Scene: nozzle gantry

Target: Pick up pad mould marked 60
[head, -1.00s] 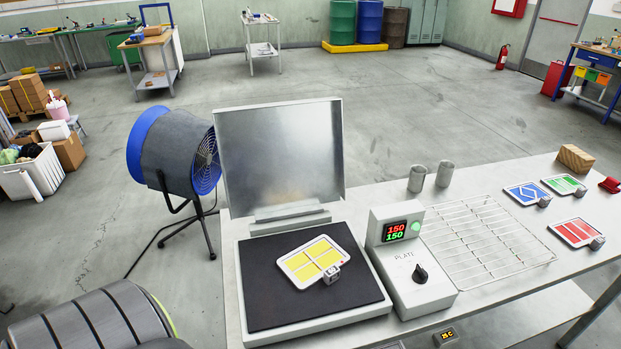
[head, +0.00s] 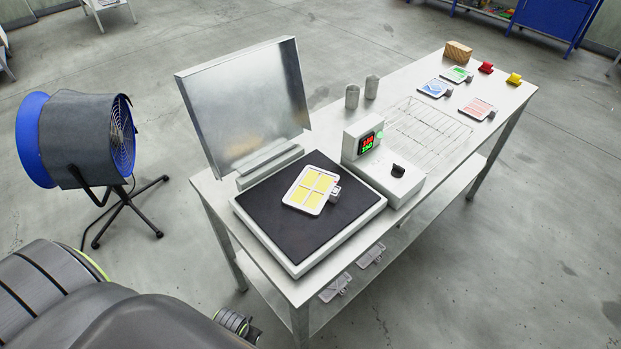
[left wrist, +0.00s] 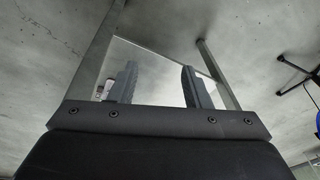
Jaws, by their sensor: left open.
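Two grey pad moulds with small clips lie on the table's lower shelf, one nearer (head: 335,287) and one farther (head: 371,255). A mould with yellow pads (head: 312,190) lies on the black hot plate (head: 265,232). Blue (head: 435,88), green (head: 457,74) and red (head: 477,108) moulds lie at the table's far end. I cannot read a 60 on any. My left gripper (left wrist: 158,66) is open and empty in the left wrist view, facing the table's pale shelf between its legs. A small pale object (left wrist: 104,90) shows beside a finger, too unclear to name. My right gripper is out of view.
The plate's raised metal lid (head: 245,105) and the control box (head: 385,170) stand on the table. A wire rack (head: 430,133), two metal cylinders and a wooden block (head: 458,51) are beyond. A blue fan (head: 75,140) stands left. Floor in front is clear.

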